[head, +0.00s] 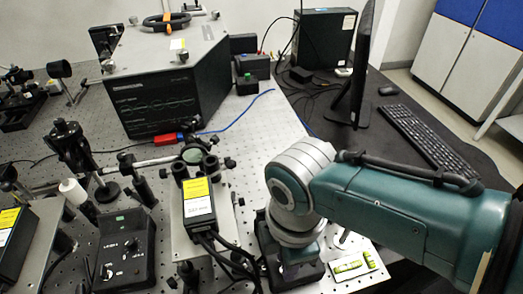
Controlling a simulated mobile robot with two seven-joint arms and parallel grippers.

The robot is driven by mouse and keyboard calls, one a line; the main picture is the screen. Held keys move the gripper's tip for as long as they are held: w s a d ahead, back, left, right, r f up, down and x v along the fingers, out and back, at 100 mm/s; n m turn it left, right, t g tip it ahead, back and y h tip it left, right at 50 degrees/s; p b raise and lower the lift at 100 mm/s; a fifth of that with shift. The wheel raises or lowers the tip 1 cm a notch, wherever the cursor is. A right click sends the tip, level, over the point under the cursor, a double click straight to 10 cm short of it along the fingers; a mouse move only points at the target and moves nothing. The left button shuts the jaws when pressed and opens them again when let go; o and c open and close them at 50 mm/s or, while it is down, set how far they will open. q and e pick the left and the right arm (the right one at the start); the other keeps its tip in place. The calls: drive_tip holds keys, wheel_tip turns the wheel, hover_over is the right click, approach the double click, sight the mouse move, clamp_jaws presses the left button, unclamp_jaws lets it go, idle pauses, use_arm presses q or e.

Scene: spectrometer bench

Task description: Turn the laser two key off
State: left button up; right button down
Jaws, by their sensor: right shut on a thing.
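My right arm comes in from the right, and its wrist bends down over a small black box (262,240) at the bottom centre. My right gripper (288,268) points down at the top of this box and is mostly hidden by my own wrist. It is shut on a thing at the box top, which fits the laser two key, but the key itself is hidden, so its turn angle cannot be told. A similar black control box (122,250) with small knobs stands at the lower left. My left gripper is not in view.
A yellow-labelled laser head (197,200) with black cables stands just left of my right gripper. A yellow-green level (350,267) lies to its right. Optic mounts (75,150) crowd the left. A large black instrument (155,95) stands behind; a monitor (360,70) and keyboard (430,135) are right.

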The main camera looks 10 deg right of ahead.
idle(0.3)
drive_tip(key=c, duration=0.7)
unclamp_jaws()
drive_tip(key=shift+r+p, duration=1.9)
drive_tip(key=shift+r, duration=3.05)
